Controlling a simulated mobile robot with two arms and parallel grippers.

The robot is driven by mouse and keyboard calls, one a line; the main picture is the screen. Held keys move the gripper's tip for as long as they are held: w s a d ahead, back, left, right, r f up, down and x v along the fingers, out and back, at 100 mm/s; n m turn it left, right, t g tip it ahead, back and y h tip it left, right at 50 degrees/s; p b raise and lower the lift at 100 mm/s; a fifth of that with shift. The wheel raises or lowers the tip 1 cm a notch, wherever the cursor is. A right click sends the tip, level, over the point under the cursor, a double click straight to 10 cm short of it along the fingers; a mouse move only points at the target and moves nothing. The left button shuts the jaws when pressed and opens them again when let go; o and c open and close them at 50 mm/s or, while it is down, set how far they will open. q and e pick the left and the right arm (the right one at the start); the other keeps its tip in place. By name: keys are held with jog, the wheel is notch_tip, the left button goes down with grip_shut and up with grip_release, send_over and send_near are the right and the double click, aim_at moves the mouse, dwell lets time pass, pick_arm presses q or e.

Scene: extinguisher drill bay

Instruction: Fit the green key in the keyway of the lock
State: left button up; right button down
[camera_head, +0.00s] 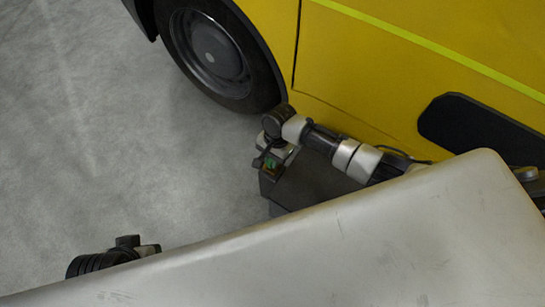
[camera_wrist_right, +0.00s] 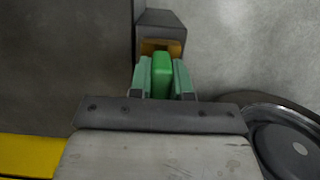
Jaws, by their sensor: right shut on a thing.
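The green key (camera_wrist_right: 162,76) is held between the two pale green fingertips of my right gripper (camera_wrist_right: 163,80). It points up in the right wrist view, toward an orange-brown part (camera_wrist_right: 175,47) on a dark grey block, which looks like the lock. The key's far end overlaps the orange part in this view. I cannot tell whether it touches or enters the keyway, which is hidden behind it. In the head view my right gripper (camera_head: 270,164) is small, over a dark box's left end, with green showing. Dark parts of my left arm show at lower left; its fingertips cannot be made out.
A dark box (camera_head: 311,186) stands beneath my right arm. A yellow vehicle (camera_head: 370,70) with a black wheel (camera_head: 215,52) stands close behind. The grey floor (camera_head: 100,130) at left is clear. My pale body covers the lower right.

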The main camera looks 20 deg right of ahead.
jog(key=shift+f, duration=0.3)
jog(key=c, duration=1)
grip_release()
